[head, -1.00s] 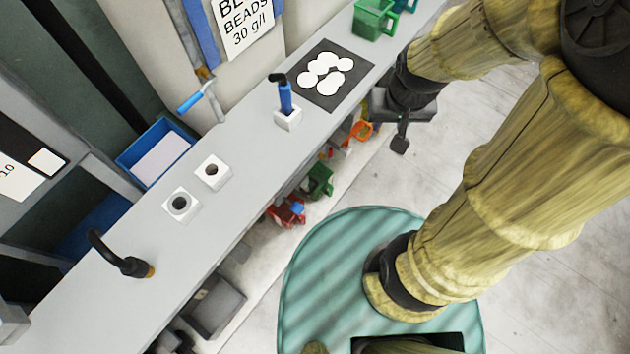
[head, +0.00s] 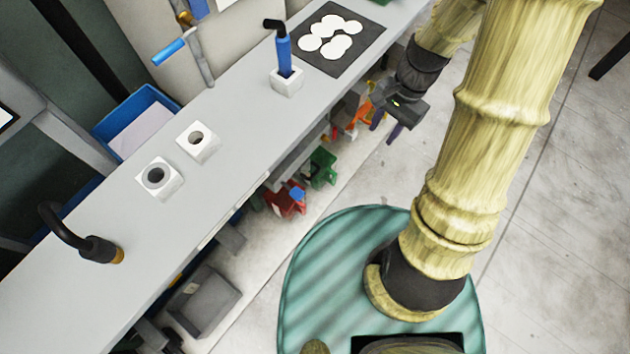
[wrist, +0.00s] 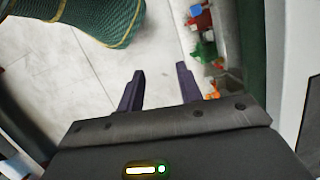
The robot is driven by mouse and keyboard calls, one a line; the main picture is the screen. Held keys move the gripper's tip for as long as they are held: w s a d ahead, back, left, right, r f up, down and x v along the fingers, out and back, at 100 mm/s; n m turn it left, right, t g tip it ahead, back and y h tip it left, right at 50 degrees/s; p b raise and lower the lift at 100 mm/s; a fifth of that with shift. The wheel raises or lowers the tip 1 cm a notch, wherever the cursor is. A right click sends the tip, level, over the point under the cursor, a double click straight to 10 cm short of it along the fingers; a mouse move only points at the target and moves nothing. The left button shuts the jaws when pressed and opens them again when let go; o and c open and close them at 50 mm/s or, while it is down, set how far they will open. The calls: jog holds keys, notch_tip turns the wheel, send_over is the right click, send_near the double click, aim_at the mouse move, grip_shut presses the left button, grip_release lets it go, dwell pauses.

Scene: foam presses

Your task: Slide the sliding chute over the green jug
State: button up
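Only a sliver of a green jug (head: 380,2) shows at the top edge of the head view, at the far end of the counter. I cannot make out the sliding chute for certain in either view. My gripper (head: 387,126) is beside the counter's front edge, above the floor and below the dark mat. In the wrist view my gripper (wrist: 160,72) has its two dark fingers apart with only floor between them. It is open and empty, apart from the jug.
The grey counter (head: 225,120) carries a dark mat with white discs (head: 357,58), a blue-handled tool in a white block (head: 284,60), two white holed blocks and a black-handled tool (head: 95,247). Coloured items, including a green one (head: 320,167), sit below.

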aim_at(315, 173)
jog(key=w+f+m+t+y+b, duration=0.2)
jog(key=f+m+y+b, duration=0.3)
jog(key=f, duration=1.4)
jog(key=w+f+m+t+y+b, duration=0.2)
jog(key=w+f+m+y+b, duration=0.3)
jog(key=f+m+b, duration=0.9)
jog(key=w+f+m+t+y+b, duration=0.3)
jog(key=f+m+y+b, duration=0.4)
jog(key=f+b, duration=1)
notch_tip(315, 173, down, 9)
jog(key=d+m, duration=0.1)
jog(key=m, duration=0.2)
jog(key=shift+w, duration=0.2)
jog(key=shift+a+r, duration=0.1)
jog(key=shift+a, duration=0.05)
jog(key=b+x, duration=0.5)
jog(key=x, duration=1.2)
jog(key=shift+a, duration=0.15)
grip_shut()
